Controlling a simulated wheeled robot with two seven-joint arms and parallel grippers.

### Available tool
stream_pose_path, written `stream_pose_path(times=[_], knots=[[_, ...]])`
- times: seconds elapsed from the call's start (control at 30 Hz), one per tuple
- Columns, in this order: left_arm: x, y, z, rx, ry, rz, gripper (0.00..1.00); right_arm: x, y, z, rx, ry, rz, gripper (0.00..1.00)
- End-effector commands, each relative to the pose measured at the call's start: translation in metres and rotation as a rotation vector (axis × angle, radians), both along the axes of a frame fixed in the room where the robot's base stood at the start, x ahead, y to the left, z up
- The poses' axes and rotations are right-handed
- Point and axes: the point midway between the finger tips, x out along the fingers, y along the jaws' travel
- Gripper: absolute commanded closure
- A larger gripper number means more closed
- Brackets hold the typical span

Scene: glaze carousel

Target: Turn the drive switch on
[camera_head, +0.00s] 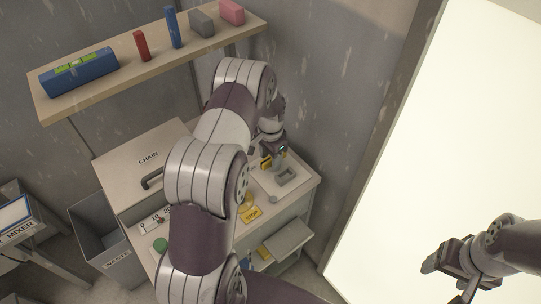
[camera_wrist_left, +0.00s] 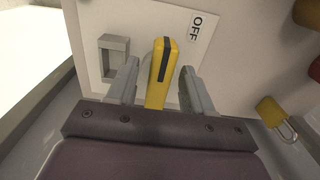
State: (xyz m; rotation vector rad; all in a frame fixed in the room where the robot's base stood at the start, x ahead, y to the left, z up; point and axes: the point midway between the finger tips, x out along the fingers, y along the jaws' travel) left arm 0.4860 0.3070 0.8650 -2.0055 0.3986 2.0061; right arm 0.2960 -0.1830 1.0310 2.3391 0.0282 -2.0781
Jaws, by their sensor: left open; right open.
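The drive switch has a yellow handle with a dark stripe (camera_wrist_left: 160,75), mounted on a pale plate (camera_wrist_left: 205,62) beside an OFF label (camera_wrist_left: 196,27). In the head view the yellow handle (camera_head: 266,163) shows at the back right of the cabinet top, partly hidden by my left gripper (camera_head: 276,150). In the left wrist view my left gripper (camera_wrist_left: 158,72) is open, with one finger on each side of the handle and gaps visible. My right gripper (camera_head: 445,270) is open and empty at the lower right, away from the cabinet.
A grey rectangular bracket (camera_head: 287,177) sits on the plate by the handle. A yellow padlock (camera_wrist_left: 273,112) is nearby. A shelf (camera_head: 100,92) with several items is above; a waste bin (camera_head: 98,232) stands left.

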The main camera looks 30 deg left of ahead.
Motion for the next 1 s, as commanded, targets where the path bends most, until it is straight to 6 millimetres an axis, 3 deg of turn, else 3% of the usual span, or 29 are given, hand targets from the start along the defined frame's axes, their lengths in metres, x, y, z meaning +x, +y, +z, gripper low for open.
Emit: stream_pose_path(times=[0.03, 0.17, 0.2, 0.57, 1.0], knots=[[0.0, 0.0, 0.0001, 0.0, 0.0, 0.0, 0.52, 0.0, 0.0, -0.0001, 0.0, 0.0, 0.0, 0.33], [0.0, 0.0, 0.0003, 0.0, 0.0, 0.0, 0.94, 0.0, 0.0, -0.0001, 0.0, 0.0, 0.0, 0.33], [0.0, 0.0, 0.0004, 0.0, 0.0, 0.0, 1.0, 0.0, 0.0, -0.0001, 0.0, 0.0, 0.0, 0.33], [0.0005, 0.0006, 0.0007, 0.0, 0.0, -0.046, 1.0, 0.0, 0.0, -0.0006, 0.0, 0.0, 0.0, 0.33], [0.003, 0.0041, 0.0008, 0.0, -0.001, -0.385, 1.0, 0.0, 0.0, -0.0038, 0.0, 0.0, 0.0, 0.33]])
